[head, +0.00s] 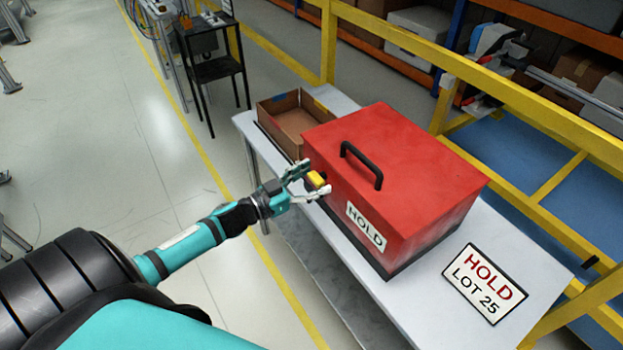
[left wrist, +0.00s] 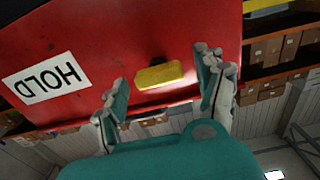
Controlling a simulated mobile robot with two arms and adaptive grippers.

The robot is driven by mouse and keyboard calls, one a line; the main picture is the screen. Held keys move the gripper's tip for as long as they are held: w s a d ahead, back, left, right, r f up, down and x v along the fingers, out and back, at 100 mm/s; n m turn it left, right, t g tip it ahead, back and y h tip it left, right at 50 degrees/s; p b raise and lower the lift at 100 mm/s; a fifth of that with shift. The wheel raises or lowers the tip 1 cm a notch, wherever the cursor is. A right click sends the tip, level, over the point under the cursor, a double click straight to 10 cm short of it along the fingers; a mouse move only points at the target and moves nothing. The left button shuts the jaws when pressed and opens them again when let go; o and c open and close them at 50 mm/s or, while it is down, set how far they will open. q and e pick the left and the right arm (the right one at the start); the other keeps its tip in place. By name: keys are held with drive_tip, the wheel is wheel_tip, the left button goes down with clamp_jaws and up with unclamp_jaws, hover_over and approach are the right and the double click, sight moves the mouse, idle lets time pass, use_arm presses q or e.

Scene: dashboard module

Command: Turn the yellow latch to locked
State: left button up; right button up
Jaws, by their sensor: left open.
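The yellow latch (head: 316,179) is on the side face of the red box (head: 420,155), near its left end. In the left wrist view the latch (left wrist: 160,76) lies lengthwise across the picture, slightly tilted, with a small dark part beside it. My left gripper (head: 309,181) is open at the latch, with one finger on each side. In the left wrist view the fingers (left wrist: 163,92) stand apart from the latch, with gaps on both sides. The red box has a black handle on its lid. My right gripper is not in view.
The box stands on a grey-white table (head: 500,235). An open cardboard box (head: 284,125) sits behind it at the left. A HOLD LOT 25 sign (head: 485,284) lies at the right. A yellow rail (head: 480,85) runs behind the table.

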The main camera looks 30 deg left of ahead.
use_arm(q)
drive_tip(key=shift+c, duration=0.4)
drive_tip(key=c, duration=1.1)
